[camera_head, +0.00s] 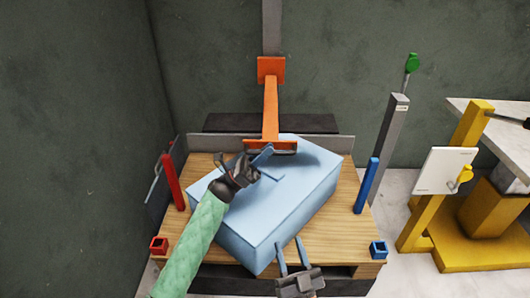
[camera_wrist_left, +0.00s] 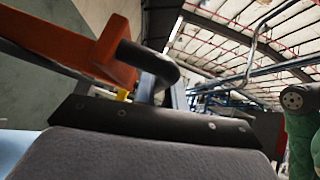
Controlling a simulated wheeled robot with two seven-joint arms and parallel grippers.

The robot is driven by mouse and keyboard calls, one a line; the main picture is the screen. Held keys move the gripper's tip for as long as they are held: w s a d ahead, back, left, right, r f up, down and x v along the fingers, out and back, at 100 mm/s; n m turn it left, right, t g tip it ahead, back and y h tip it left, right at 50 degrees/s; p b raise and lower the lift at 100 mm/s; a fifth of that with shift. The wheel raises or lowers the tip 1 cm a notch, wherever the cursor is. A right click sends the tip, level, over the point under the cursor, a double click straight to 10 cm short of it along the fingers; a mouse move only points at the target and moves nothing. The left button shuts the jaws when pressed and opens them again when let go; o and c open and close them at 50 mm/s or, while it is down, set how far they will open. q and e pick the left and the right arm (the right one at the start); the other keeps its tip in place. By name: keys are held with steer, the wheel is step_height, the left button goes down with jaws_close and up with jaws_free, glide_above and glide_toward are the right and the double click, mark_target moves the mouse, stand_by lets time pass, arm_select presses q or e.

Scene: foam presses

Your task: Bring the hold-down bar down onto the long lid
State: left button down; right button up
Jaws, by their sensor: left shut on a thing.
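The orange hold-down bar (camera_head: 270,108) reaches down from the rear post in the head view, its cross foot at the back of a light-blue block (camera_head: 250,222). I cannot make out a separate long lid on this block, which lies askew. Whether the foot touches it is unclear. My left gripper (camera_head: 262,157) is shut beside the foot, above the block, and hides part of it. In the left wrist view the orange bar (camera_wrist_left: 75,42) carries a black curved handle (camera_wrist_left: 150,62), close by; the grip contact is hidden. My right gripper (camera_head: 290,247) is open and empty at the front.
The wooden table (camera_head: 335,232) carries a red post (camera_head: 174,182) and a blue post (camera_head: 366,185), plus small red and blue sockets at its front corners. A grey post (camera_head: 388,145) with a green knob stands right. A yellow frame (camera_head: 445,190) is farther right.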

arm_select(q)
steer(key=shift+f, duration=0.35)
arm_select(e)
steer(key=shift+t+y, duration=0.3)
steer(key=shift+t, duration=0.6)
steer(key=shift+s+d+r, duration=0.1)
steer(key=shift+s+r, duration=0.1)
steer(key=shift+r, duration=0.65)
steer(key=shift+s+d+r, duration=0.1)
steer(key=shift+s+r, duration=0.1)
steer(key=shift+r, duration=0.6)
steer(key=shift+s+d+r, duration=0.1)
steer(key=shift+s+r, duration=0.1)
steer(key=shift+r, duration=0.65)
arm_select(q)
steer(key=c, duration=1.7)
jaws_free()
steer(key=v, duration=0.8)
steer(key=shift+b, duration=0.35)
arm_select(e)
steer(key=shift+t+y, duration=0.3)
steer(key=shift+t, duration=0.6)
steer(key=r, duration=0.1)
steer(key=s+r, duration=0.1)
steer(key=r, duration=0.2)
steer(key=shift+s+d+r, duration=0.15)
steer(key=shift+d+r, duration=0.15)
steer(key=shift+f, duration=0.1)
